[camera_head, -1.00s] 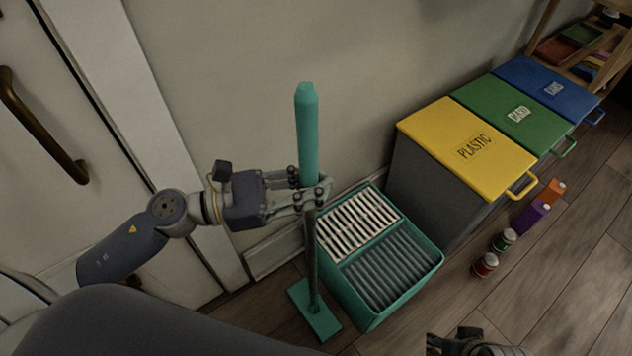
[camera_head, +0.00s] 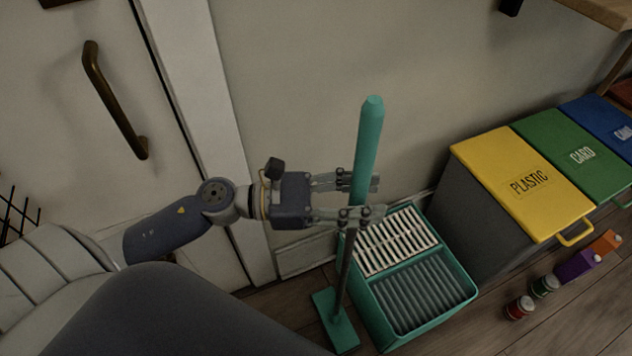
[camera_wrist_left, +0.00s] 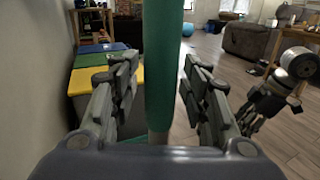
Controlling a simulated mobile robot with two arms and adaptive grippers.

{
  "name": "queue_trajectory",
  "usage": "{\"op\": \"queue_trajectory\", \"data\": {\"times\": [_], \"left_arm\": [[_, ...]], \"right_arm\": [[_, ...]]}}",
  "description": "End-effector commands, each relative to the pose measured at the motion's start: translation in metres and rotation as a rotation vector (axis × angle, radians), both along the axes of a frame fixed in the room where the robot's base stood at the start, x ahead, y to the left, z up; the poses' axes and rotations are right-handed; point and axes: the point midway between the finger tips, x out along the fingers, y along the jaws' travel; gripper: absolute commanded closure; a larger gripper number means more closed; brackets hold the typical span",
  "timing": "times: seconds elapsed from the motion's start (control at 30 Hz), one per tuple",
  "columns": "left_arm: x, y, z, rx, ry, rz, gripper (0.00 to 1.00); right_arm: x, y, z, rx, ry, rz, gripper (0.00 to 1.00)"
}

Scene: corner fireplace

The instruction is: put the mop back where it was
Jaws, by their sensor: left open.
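The mop has a teal handle (camera_head: 367,150), a dark shaft and a flat teal head (camera_head: 335,322) on the floor. It stands nearly upright, leaning slightly, just left of the teal mop bucket (camera_head: 470,291). My left gripper (camera_head: 372,198) is open, its fingers on either side of the handle's lower part. In the left wrist view the handle (camera_wrist_left: 164,70) runs between the spread fingers, with gaps at both sides. My right gripper (camera_wrist_left: 262,106) shows at the right of that view; its jaw state is unclear.
A yellow-lidded plastic bin (camera_head: 520,185), a green-lidded card bin (camera_head: 578,155) and a blue-lidded bin stand along the wall. A white door (camera_head: 90,150) is at left.

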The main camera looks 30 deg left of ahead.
Motion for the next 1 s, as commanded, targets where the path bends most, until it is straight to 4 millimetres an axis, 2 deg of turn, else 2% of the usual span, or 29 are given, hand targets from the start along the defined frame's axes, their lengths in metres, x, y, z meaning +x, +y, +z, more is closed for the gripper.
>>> {"op": "queue_trajectory", "data": {"times": [0.1,0.27,0.7,0.9,1.0], "left_arm": [[-0.004,0.008,-0.002,0.001,0.003,0.002,0.58],[-0.016,0.028,-0.003,0.001,0.005,0.002,0.58],[-0.049,0.089,-0.001,-0.001,0.002,0.003,0.58],[-0.057,0.103,-0.001,-0.002,0.001,0.003,0.58],[-0.051,0.106,0.002,-0.042,0.025,0.040,0.58]], "right_arm": [[0.000,0.000,-0.007,-0.001,0.005,0.000,0.60],[-0.006,-0.001,0.015,0.000,-0.006,0.000,0.60],[-0.008,-0.001,0.019,-0.001,-0.006,-0.001,0.60],[-0.008,-0.001,0.019,-0.001,-0.006,-0.001,0.60],[-0.008,-0.001,0.019,-0.001,-0.006,-0.001,0.60]]}}
